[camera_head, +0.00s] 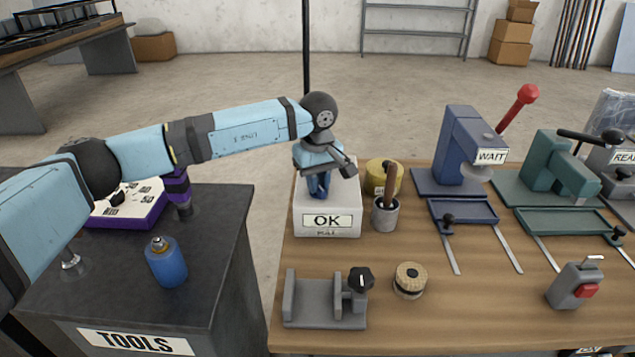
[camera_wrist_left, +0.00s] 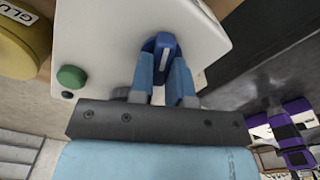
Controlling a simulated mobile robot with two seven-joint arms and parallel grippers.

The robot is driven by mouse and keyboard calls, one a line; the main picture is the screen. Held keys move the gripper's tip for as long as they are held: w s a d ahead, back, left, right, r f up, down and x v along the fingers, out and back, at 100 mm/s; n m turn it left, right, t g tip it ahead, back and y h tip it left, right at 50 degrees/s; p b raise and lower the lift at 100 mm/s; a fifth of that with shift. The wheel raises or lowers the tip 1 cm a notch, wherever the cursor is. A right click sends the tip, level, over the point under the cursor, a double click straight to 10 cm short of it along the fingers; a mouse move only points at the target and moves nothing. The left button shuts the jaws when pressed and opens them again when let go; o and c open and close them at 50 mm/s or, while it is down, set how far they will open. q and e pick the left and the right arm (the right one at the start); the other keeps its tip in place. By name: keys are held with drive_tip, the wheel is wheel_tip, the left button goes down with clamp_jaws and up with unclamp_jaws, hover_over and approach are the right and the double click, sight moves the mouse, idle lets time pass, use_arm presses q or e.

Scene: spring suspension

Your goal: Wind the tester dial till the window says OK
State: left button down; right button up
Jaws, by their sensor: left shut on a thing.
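The tester (camera_head: 344,219) is a white box at the left end of the wooden bench, and its front window (camera_head: 327,221) reads OK. My left gripper (camera_head: 319,190) reaches down onto the top of the tester. In the left wrist view, my left gripper (camera_wrist_left: 165,80) is shut on the blue dial (camera_wrist_left: 165,45), with one finger on each side of it. The dial has a white mark line. A green button (camera_wrist_left: 71,77) also shows on the tester there. My right gripper is not in view.
A yellow tin (camera_head: 383,174) and a grey cup (camera_head: 385,214) with a brown handle stand right beside the tester. A grey vise (camera_head: 325,303) and a round wooden spool (camera_head: 410,280) lie in front. A blue press (camera_head: 462,150) with a WAIT sign stands to the right.

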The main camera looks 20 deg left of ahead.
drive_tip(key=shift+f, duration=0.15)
use_arm(q)
drive_tip(key=c, duration=1.1)
unclamp_jaws()
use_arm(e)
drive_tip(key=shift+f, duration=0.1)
use_arm(q)
drive_tip(key=shift+r, duration=0.1)
wheel_tip(320, 180, up, 14)
drive_tip(key=shift+f+p, duration=0.15)
drive_tip(key=shift+p, duration=0.65)
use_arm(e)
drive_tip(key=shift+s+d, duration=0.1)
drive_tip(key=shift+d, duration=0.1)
use_arm(q)
drive_tip(key=shift+f, duration=0.1)
